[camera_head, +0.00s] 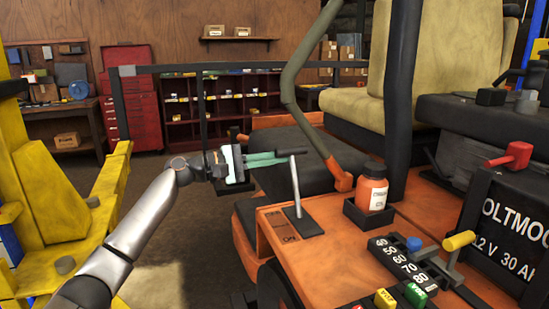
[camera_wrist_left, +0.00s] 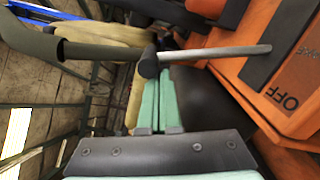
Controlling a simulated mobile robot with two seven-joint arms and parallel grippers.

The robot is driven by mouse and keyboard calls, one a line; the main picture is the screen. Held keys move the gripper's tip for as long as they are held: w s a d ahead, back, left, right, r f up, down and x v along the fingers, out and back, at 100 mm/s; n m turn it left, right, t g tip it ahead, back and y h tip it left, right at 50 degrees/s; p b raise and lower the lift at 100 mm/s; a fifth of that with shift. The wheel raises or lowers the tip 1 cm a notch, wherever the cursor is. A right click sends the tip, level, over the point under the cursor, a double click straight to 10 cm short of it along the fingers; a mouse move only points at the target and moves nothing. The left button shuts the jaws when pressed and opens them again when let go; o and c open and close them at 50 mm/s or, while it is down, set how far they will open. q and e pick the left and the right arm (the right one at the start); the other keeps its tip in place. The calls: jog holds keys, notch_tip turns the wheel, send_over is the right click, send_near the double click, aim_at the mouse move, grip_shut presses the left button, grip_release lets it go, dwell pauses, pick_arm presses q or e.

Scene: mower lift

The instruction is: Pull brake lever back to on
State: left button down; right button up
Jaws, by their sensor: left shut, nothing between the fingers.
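The brake lever (camera_head: 296,187) is a thin grey rod with a dark knob on top. My right gripper is out of view.
An orange bottle (camera_head: 372,187) stands in a black holder right of the lever. A green bent bar (camera_head: 300,85) rises behind it. A yellow-handled lever (camera_head: 457,243) and number panel (camera_head: 400,262) sit at front right. A yellow lift frame (camera_head: 50,210) stands left.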

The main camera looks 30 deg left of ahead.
pick_arm(q)
jog(key=shift+s, duration=0.1)
jog(key=shift+s+d+r+m, duration=0.25)
jog(key=shift+d+m, duration=0.1)
jog(key=shift+m, duration=0.05)
jog(key=s+d+m, duration=0.8)
jog(key=d, duration=0.1)
jog(key=shift+r+m, duration=0.3)
jog(key=shift+r, duration=0.1)
